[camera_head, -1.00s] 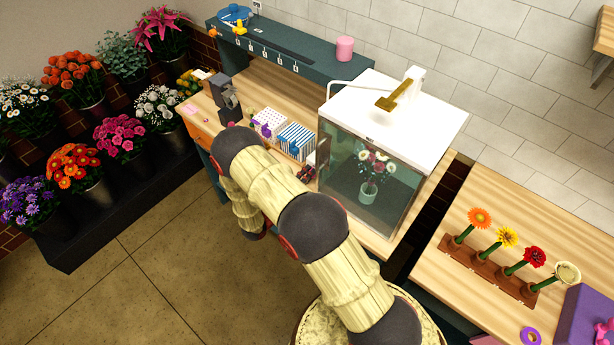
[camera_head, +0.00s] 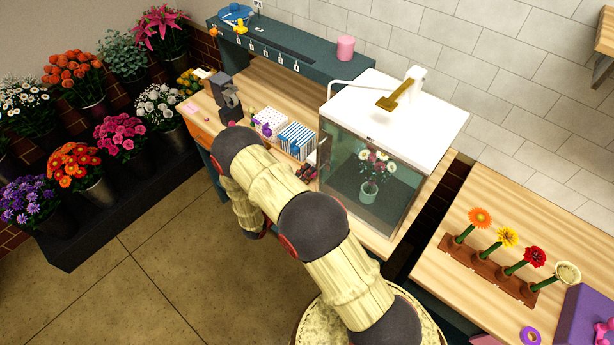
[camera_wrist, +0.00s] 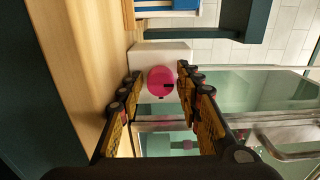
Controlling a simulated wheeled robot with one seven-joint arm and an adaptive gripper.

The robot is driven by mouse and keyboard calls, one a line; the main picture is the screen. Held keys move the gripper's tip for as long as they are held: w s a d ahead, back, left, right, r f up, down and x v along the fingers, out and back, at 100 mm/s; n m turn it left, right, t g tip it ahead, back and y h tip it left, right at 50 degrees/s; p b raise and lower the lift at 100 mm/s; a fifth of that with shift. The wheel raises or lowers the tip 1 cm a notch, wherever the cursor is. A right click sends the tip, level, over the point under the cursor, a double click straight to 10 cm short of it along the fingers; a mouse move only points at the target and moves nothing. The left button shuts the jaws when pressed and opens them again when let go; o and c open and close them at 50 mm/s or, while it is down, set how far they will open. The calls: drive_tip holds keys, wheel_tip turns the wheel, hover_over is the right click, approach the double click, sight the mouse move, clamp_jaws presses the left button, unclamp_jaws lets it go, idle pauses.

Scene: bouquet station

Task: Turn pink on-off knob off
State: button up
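The pink knob (camera_wrist: 160,78) is a round disc with a short dark mark pointing right in the wrist view. It sits on the face of a pale block. My gripper (camera_wrist: 161,75) is open, with one yellow-and-black finger left of the knob and the other right of it. A gap shows on the left side; the right finger is close to the knob's edge, and I cannot tell if it touches. In the head view my arm hides most of the gripper, and the knob cannot be made out there.
A glass-fronted case (camera_head: 372,170) with a white top and a flower vase inside stands beside the gripper. Blue-striped boxes (camera_head: 297,138) stand on the wooden counter to its left. In the wrist view a metal handle (camera_wrist: 290,140) and glass lie at the right.

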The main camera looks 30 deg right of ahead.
drive_tip(key=shift+s, duration=0.1)
drive_tip(key=v, duration=1.2)
idle(0.4)
